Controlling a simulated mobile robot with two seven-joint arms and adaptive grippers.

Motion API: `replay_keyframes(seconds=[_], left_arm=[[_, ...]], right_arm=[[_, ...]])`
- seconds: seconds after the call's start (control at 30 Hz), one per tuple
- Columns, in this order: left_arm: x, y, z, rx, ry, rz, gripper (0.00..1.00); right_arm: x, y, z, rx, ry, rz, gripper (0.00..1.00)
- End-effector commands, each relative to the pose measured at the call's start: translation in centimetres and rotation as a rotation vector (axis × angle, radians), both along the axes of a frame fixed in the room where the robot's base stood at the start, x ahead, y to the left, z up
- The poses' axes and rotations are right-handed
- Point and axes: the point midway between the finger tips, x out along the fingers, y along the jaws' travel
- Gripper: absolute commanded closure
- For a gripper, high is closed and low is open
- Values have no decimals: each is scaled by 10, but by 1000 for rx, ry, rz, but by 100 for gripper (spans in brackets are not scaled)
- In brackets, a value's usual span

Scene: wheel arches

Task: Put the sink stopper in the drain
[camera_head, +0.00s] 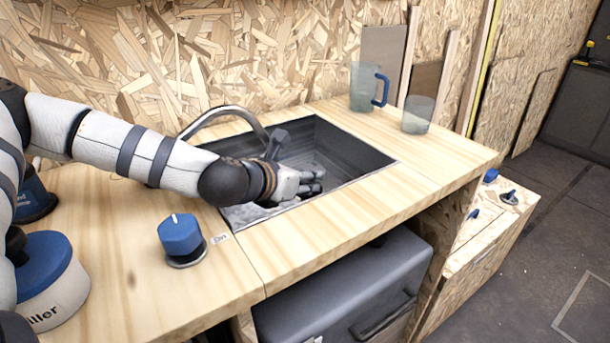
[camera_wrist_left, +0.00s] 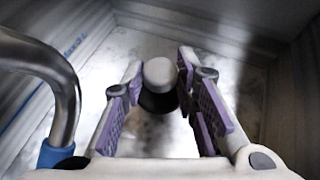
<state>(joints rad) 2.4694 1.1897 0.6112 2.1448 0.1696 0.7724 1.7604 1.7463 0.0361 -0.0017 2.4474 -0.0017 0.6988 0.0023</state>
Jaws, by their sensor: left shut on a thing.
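The sink stopper (camera_wrist_left: 159,73) shows in the left wrist view as a pale grey knob over a dark, round lower part. My left gripper (camera_head: 312,182) is down inside the dark sink (camera_head: 335,137) in the head view. In the left wrist view its purple-padded fingers (camera_wrist_left: 160,76) are on both sides of the knob, shut on it. The sink floor shows around and below the stopper. The drain is not clearly visible, and I cannot tell whether the stopper touches the floor. In the head view the stopper is hidden by the gripper. My right gripper is not in view.
A curved metal faucet (camera_head: 232,111) arches beside my left arm; it is close at left in the wrist view (camera_wrist_left: 62,85). A blue knob (camera_head: 180,237) stands on the counter.

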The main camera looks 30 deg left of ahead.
Motion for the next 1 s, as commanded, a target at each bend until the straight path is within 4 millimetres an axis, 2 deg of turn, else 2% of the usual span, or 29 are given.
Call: replay_keyframes(seconds=[0.1,0.13,0.2,0.5,0.57,0.63,1.0], left_arm=[[0,0,-2,0,0,0,100],[0,0,-1,0,0,0,69],[0,0,-1,0,0,0,53],[0,0,0,0,-1,0,53],[0,0,6,0,-4,0,53],[1,0,20,1,-12,0,53],[-72,0,62,-4,-20,1,53]], right_arm=[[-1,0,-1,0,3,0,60],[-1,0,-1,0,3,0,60],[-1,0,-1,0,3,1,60],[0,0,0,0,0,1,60],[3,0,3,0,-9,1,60],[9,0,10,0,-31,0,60],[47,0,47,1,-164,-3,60]])
